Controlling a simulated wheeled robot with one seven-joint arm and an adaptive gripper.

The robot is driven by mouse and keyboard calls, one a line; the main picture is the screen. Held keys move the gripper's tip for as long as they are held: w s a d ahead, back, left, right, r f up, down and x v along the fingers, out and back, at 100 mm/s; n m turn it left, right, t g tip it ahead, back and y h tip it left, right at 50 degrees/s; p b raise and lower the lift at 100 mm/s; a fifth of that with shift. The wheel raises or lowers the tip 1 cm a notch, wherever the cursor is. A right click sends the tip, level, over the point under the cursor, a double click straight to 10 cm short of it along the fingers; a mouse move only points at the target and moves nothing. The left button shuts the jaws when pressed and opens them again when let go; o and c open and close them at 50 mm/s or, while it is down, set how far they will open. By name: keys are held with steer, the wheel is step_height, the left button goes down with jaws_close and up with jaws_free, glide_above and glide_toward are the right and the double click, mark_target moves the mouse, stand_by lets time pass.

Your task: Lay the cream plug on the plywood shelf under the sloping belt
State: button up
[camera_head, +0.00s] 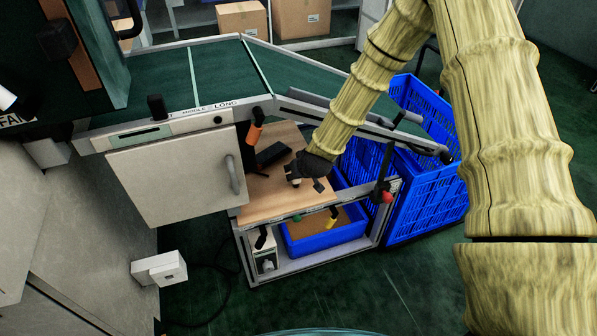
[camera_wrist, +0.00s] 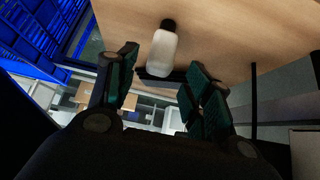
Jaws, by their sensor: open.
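The plywood shelf (camera_head: 262,205) is under the sloping belt (camera_head: 305,83) in the head view. My gripper (camera_head: 306,183) points down at the right part of the shelf. In the wrist view the shelf (camera_wrist: 240,35) fills the top. A pale cream-white piece with a dark end, which looks like the cream plug (camera_wrist: 160,52), shows against the wood. It lies between and just beyond the open fingers of my gripper (camera_wrist: 163,70), with gaps visible at both sides. I cannot tell whether it rests fully on the wood. The head view does not show it clearly.
A dark box (camera_head: 272,154) and an orange-handled tool (camera_head: 256,127) are at the shelf's back left. A blue crate (camera_head: 425,200) stands at the right. A blue bin (camera_head: 325,240) sits below. Clamps with coloured handles line the front edge. The shelf's front left is bare.

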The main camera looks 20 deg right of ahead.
steer(key=v, duration=0.7)
steer(key=s+f+g, duration=0.4)
steer(key=s+f, duration=1.2)
steer(key=s, duration=0.4)
steer(key=s+f+g, duration=0.2)
steer(key=s+f, duration=0.1)
steer(key=s, duration=0.7)
steer(key=s+f+g, duration=0.1)
steer(key=s+f, duration=0.2)
steer(key=s, duration=0.8)
steer(key=shift+s+d+f+m+g, duration=0.2)
steer(key=shift+s+f+m+g, duration=0.1)
steer(key=shift+g, duration=0.1)
steer(key=shift+w, duration=0.1)
steer(key=shift+r, duration=0.15)
step_height(320, 180, up, 11)
steer(key=p, duration=1.1)
steer(key=shift+f, duration=0.2)
